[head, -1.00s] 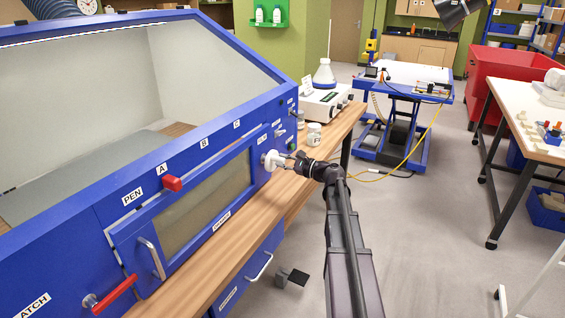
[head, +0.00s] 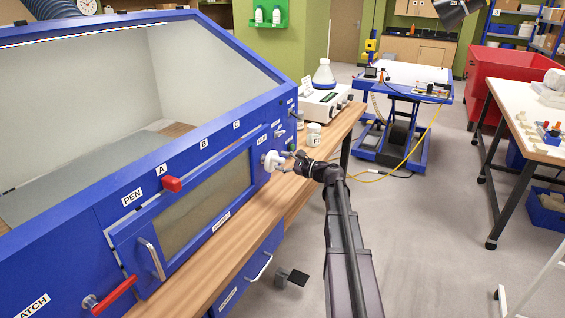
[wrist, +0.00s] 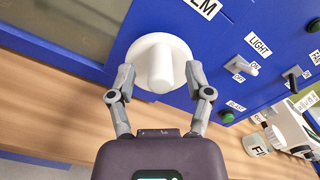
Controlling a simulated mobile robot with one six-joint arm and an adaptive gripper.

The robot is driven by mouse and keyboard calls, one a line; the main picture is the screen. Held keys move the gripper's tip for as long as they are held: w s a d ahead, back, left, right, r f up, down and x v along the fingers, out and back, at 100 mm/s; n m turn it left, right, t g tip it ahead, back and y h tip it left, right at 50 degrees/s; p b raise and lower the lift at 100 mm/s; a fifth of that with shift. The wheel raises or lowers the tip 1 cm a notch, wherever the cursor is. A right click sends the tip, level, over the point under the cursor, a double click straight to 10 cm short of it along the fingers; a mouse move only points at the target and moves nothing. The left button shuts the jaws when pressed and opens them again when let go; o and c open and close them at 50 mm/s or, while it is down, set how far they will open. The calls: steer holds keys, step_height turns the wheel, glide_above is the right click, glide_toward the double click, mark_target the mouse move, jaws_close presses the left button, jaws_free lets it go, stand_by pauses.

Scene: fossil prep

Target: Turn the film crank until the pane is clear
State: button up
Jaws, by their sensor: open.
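The film crank is a white round knob (head: 271,160) with a raised middle, on the front of the blue cabinet. In the wrist view the white knob (wrist: 160,64) sits under a label ending in "EM" or "LM", partly cut off. My gripper (head: 290,160) is at the knob. In the wrist view its fingers (wrist: 161,82) are open, one on each side of the knob's raised middle; I cannot tell whether they touch it. The pane (head: 205,200) in the cabinet front looks brownish and dull.
A red knob (head: 172,184) and a red lever (head: 114,295) are further left on the cabinet. A light switch (wrist: 240,68) and a green button (wrist: 227,116) sit right of the crank. A white jar (head: 313,135) stands on the wooden bench edge (head: 250,255).

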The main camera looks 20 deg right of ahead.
steer(key=shift+s+d, duration=0.1)
steer(key=v, duration=1.1)
steer(key=shift+s+d, duration=0.25)
steer(key=shift+s, duration=0.05)
steer(key=shift+a, duration=0.1)
stand_by(1.9)
